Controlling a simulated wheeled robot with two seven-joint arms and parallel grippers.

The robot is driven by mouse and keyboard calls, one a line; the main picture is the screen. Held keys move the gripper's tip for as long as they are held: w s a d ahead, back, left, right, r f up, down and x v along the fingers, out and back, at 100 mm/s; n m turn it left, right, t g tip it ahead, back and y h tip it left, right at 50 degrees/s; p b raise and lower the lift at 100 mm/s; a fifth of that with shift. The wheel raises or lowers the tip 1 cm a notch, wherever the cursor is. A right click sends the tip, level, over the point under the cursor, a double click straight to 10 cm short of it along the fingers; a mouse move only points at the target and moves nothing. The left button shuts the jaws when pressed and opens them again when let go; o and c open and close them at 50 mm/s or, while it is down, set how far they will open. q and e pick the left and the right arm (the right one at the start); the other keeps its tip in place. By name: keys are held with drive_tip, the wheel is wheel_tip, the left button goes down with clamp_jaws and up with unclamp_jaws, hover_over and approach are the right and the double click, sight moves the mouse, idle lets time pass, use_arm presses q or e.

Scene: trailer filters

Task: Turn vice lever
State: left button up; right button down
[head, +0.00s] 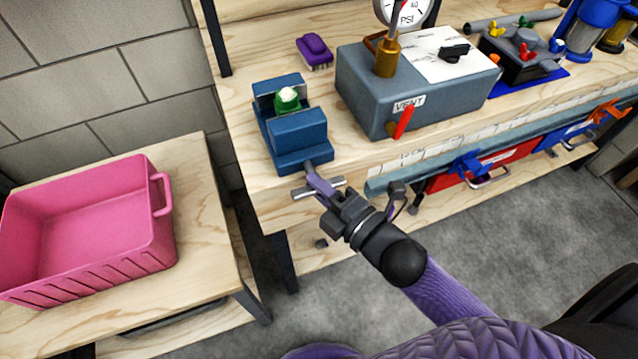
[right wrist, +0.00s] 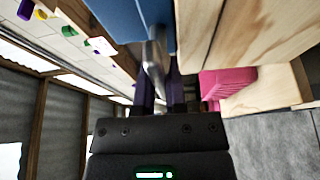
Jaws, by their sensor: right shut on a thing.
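The blue vice (head: 291,130) stands at the front left corner of the wooden workbench, with a green and white part (head: 287,99) between its jaws. Its metal lever (head: 305,192) sticks out at the front, over the bench edge. In the right wrist view the fingers (right wrist: 160,95) sit around the metal lever (right wrist: 154,58), just below the blue vice body (right wrist: 150,15). The exact contact is partly hidden. My left gripper is not in view.
A pink bin (head: 110,230) stands on a lower wooden table at the left. A grey VENT box (head: 365,95) with a red lever (head: 404,122) and a purple brush (head: 315,50) are on the bench. Red and blue drawers hang under it at the right.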

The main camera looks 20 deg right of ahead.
drive_tip(key=m+t, duration=0.1)
drive_tip(key=m, duration=0.1)
drive_tip(key=shift+m, duration=0.4)
drive_tip(key=m+t, duration=0.2)
drive_tip(key=m, duration=0.3)
drive_tip(key=m+t+h, duration=0.1)
drive_tip(key=m, duration=0.2)
drive_tip(key=shift+m, duration=0.3)
drive_tip(key=m+h, duration=0.1)
drive_tip(key=m, duration=0.2)
drive_tip(key=m+t+h, duration=0.1)
drive_tip(key=m+h, duration=0.1)
drive_tip(key=m, duration=0.1)
drive_tip(key=shift+t, duration=0.3)
drive_tip(key=m+h, duration=0.2)
drive_tip(key=m, duration=0.2)
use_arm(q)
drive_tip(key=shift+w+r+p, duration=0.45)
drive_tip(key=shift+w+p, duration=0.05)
use_arm(e)
drive_tip(key=shift+m+h, duration=1.3)
drive_tip(key=shift+m, duration=1)
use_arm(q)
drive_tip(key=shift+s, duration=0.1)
use_arm(e)
drive_tip(key=shift+m, duration=0.3)
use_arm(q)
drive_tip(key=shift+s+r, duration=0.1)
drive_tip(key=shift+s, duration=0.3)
